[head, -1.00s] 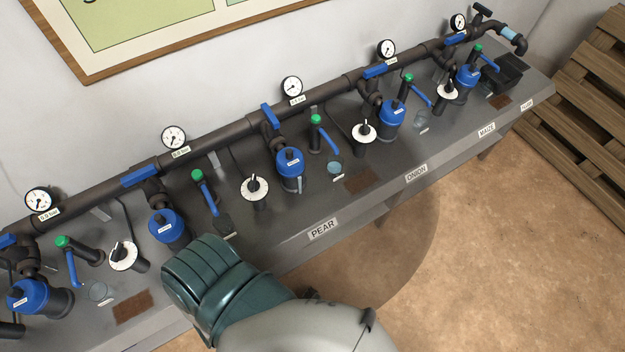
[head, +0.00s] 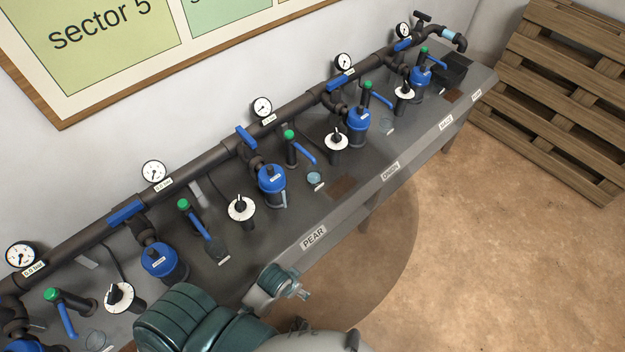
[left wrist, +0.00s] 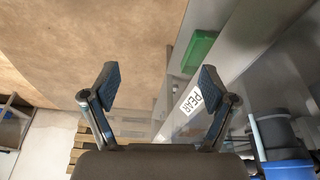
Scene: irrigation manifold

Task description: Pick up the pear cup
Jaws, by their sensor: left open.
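Two small translucent cups stand near the PEAR label (head: 314,237) on the bench front. One pale blue cup (head: 314,178) is above and level with it, and a darker cup (head: 217,250) is to its left. Their tags are too small to read, so I cannot tell which is the pear cup. The PEAR label also shows there (left wrist: 191,100), beside the right finger. My teal and grey arm is low in the head view, by the bench front. My right gripper does not show.
The grey bench carries a dark pipe (head: 195,165), gauges, blue-capped filters (head: 272,185), green-topped levers and white dials (head: 241,208) close around the cups. A green box (left wrist: 198,50) shows in the wrist view. A wooden pallet (head: 560,95) leans at right. The floor in front is clear.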

